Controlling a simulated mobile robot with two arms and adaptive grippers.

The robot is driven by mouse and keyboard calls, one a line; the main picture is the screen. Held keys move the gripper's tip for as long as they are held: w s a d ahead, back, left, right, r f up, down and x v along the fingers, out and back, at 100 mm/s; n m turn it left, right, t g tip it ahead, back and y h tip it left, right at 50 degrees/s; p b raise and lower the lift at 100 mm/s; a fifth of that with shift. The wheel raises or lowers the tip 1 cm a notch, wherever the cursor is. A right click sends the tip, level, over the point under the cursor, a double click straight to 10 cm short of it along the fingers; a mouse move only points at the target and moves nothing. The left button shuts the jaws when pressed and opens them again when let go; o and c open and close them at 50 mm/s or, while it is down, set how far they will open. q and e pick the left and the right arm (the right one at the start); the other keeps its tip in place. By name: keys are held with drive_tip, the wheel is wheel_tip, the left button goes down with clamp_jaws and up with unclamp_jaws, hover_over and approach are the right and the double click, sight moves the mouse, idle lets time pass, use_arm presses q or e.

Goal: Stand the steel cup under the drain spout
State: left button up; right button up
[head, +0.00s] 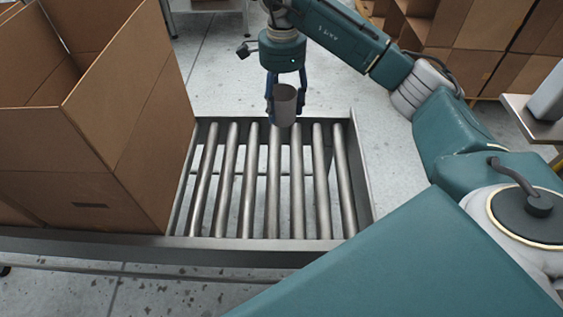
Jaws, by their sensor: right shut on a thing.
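My right gripper (284,97) points down beyond the far edge of the roller conveyor, or above it; the exact height is hard to tell. Its blue fingers are shut on the steel cup (286,105), a small grey-brown cylinder that looks upright. The cup shows just above the far ends of the rollers in the picture, and I cannot tell whether it touches anything. No drain spout can be made out in the head view. My left gripper is not in view.
A roller conveyor (361,170) with bare rollers lies in front. A large open cardboard box (120,130) stands on its left part. More cardboard boxes (480,45) are at the back right. A pale table edge (535,120) is at the far right. Concrete floor shows between.

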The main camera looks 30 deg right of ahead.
wheel_tip(320, 180, down, 19)
drive_tip(key=shift+d+f+b, duration=0.1)
drive_tip(key=shift+f+b, duration=0.05)
drive_tip(key=shift+b, duration=1.1)
drive_tip(key=shift+d+f, duration=0.1)
drive_tip(key=shift+f, duration=0.35)
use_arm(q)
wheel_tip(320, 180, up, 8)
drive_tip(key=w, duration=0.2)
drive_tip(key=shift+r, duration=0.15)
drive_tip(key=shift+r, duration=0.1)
use_arm(e)
drive_tip(key=shift+f, duration=0.1)
drive_tip(key=o, duration=1.3)
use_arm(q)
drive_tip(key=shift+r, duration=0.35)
